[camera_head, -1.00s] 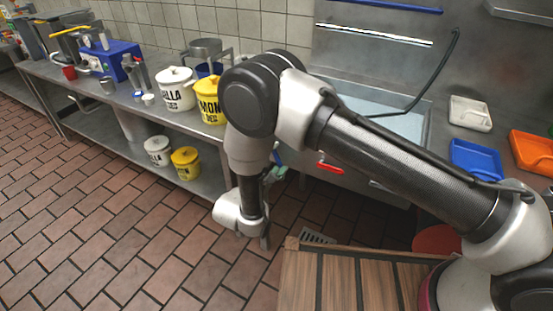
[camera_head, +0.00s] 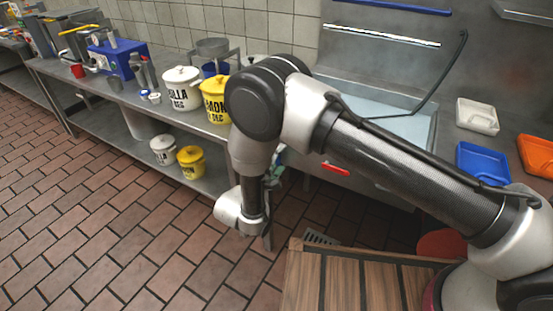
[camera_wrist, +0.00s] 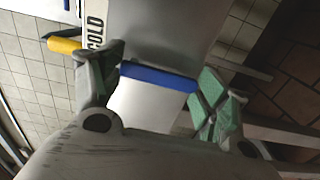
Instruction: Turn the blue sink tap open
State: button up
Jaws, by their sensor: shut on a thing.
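The blue tap handle (camera_wrist: 158,77) is a flat bar in the middle of the wrist view. My gripper (camera_wrist: 160,80) is shut on it, with the green finger pads at its two ends. A white plate marked COLD (camera_wrist: 95,25) is beside the left finger. In the head view my gripper (camera_head: 275,176) is low, left of the sink front, mostly behind my arm. The blue handle is hidden there. A red handle (camera_head: 335,168) sits on the sink front to the right.
The sink basin (camera_head: 405,128) lies behind my arm. Blue (camera_head: 482,160), white (camera_head: 477,115) and orange (camera_head: 537,153) trays rest at right. Yellow (camera_head: 216,104) and white pots (camera_head: 181,88) stand on the left counter. A wooden slatted top (camera_head: 340,285) is in front; tiled floor is open at left.

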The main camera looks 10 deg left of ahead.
jog(key=shift+d+f, duration=0.1)
jog(key=shift+f, duration=0.15)
jog(key=o, duration=1.5)
jog(key=shift+r, duration=0.1)
jog(key=v, duration=1.2)
jog(key=shift+r, duration=0.1)
